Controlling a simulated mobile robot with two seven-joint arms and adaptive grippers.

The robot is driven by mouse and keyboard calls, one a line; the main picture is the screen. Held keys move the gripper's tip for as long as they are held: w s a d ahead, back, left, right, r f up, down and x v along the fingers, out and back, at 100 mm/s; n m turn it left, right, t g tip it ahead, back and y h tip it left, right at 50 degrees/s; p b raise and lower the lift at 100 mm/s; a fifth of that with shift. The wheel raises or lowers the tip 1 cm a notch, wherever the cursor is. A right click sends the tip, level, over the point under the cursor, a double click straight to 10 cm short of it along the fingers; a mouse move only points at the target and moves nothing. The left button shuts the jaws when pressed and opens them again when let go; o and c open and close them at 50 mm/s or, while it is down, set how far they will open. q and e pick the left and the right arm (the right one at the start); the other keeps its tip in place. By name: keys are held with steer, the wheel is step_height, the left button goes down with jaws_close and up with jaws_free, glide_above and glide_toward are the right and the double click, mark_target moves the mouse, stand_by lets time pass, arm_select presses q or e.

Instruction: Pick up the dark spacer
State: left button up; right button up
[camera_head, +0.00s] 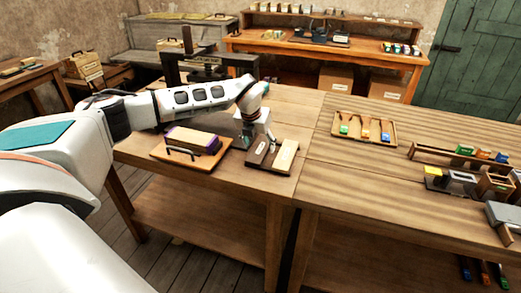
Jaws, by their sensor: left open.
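A dark brown block (262,149), which looks like the dark spacer, lies near the front edge of the bench, beside a pale wooden block (286,155). My left gripper (257,138) points down just above the dark block's far end. Its jaws are open, with fingers spread near the block. I cannot tell whether they touch it. The arm comes in from the left, and the gripper hides part of the area behind the blocks. My right gripper is not in view.
A wooden board (166,152) with a purple-and-tan block (198,140) lies to the left. A dark press frame (210,65) stands behind the arm. A tray (364,112) with coloured-tipped tools is right. Bare bench top lies between.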

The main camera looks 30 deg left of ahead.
arm_select(q)
steer(key=shift+x, duration=0.85)
steer(key=c, duration=1.2)
steer(key=shift+r, duration=0.1)
steer(key=shift+c, duration=0.2)
